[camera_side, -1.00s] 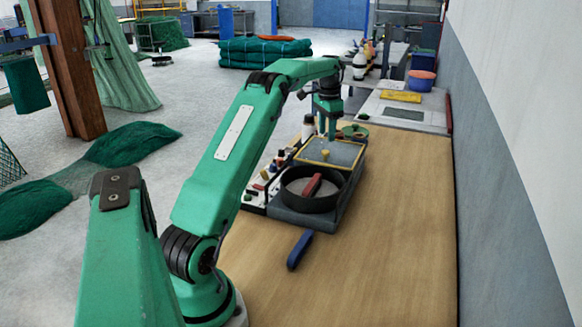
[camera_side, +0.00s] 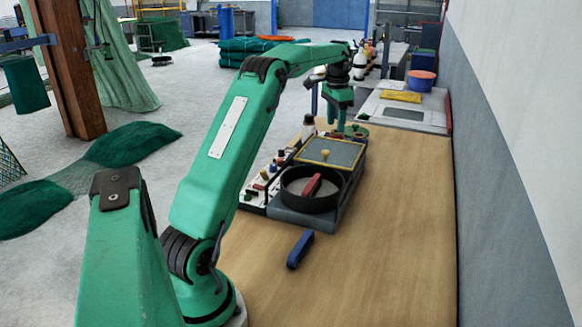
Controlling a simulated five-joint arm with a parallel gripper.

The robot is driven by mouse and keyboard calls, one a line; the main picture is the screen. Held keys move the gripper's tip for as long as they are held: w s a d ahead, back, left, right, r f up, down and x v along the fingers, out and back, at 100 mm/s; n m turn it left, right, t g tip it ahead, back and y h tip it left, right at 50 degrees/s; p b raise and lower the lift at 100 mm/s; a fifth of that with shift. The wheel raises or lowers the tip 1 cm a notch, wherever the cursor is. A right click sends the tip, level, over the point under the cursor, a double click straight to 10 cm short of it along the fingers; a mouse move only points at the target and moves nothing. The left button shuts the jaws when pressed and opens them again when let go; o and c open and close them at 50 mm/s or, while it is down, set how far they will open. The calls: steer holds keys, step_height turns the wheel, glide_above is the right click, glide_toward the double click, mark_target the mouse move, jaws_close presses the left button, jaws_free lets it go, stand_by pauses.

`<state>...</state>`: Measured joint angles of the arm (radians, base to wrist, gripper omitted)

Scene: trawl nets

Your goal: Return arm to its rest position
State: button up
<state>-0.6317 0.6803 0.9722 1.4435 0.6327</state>
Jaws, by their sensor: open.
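My green arm reaches from the lower left over the wooden bench. My gripper (camera_side: 341,128) is open, pointing down above the far end of the bench, beyond a grey box lid with a yellow rim (camera_side: 345,153). No held object shows between its fingers, though they are small and partly dark here. A round black pan (camera_side: 326,203) sits on a dark base in front of that lid. A red-handled tool (camera_side: 312,185) lies in the pan.
A blue-handled tool (camera_side: 300,249) lies on the bench (camera_side: 390,240), whose right side is clear. A rack of small bottles (camera_side: 262,184) stands at the bench's left edge. A green round item (camera_side: 357,132) lies near my gripper. A wall runs along the right.

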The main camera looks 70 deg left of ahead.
steer(key=s+d+r+t, duration=0.1)
steer(key=s+d+r, duration=0.2)
steer(key=d, duration=0.4)
steer(key=s+d+r+t, duration=0.1)
steer(key=s+d+r, duration=0.15)
steer(key=d, duration=0.45)
steer(key=s+d+r, duration=0.2)
steer(key=d+r, duration=0.1)
steer(key=d, duration=0.4)
steer(key=s+d+f+t, duration=0.1)
steer(key=s+d+f, duration=0.2)
steer(key=s+d, duration=0.4)
steer(key=s+d+f+t, duration=0.2)
steer(key=s+d+f, duration=0.2)
steer(key=s, duration=0.6)
steer(key=d, duration=0.2)
steer(key=shift+s+d, duration=0.25)
steer(key=shift+d, duration=0.1)
